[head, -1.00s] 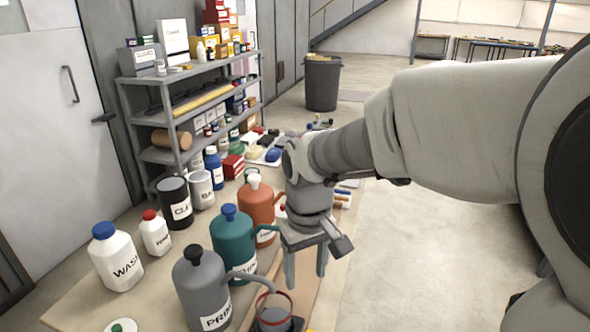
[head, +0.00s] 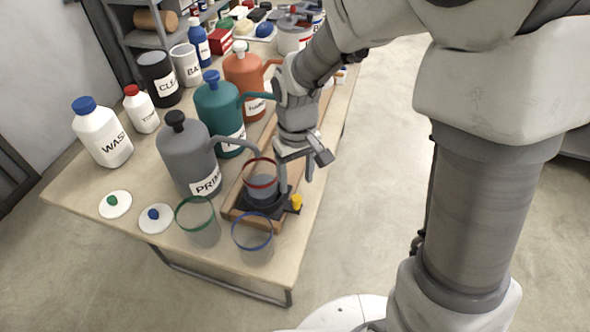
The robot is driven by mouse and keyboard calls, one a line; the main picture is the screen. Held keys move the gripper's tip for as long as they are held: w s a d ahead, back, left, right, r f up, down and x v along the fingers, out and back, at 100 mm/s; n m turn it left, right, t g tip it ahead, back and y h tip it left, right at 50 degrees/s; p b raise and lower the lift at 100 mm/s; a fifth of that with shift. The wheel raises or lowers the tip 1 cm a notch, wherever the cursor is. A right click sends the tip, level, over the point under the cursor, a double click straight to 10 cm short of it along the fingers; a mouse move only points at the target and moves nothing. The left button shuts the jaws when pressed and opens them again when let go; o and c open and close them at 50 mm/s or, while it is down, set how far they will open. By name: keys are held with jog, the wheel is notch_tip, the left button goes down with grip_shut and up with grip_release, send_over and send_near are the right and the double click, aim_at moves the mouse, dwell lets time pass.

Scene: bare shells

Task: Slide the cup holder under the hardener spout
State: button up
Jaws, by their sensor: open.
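The cup holder (head: 250,208) is a dark block on a wooden rail (head: 277,224), with a yellow knob (head: 296,203) on its right side. A clear cup with a red rim (head: 262,187) stands in it, near the grey PRIMER can's spout (head: 240,145). The hardener can appears to be the orange one (head: 245,72), farther back; its spout (head: 272,64) points right and is partly behind my arm. My gripper (head: 294,172) is open and empty, fingers down, just behind and right of the cup. Whether it touches the holder I cannot tell.
A teal can (head: 220,112) stands between the grey (head: 187,155) and orange cans, its spout reaching toward my wrist. Green-rimmed (head: 196,222) and blue-rimmed (head: 252,238) clear cups stand at the table's near edge. White lids (head: 115,204) lie at left. Floor right of the table is clear.

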aim_at(296, 198)
notch_tip(296, 198, down, 6)
jog(key=shift+f+b, duration=0.1)
jog(key=shift+b, duration=0.45)
jog(key=shift+c, duration=0.4)
grip_shut()
dwell(0.8)
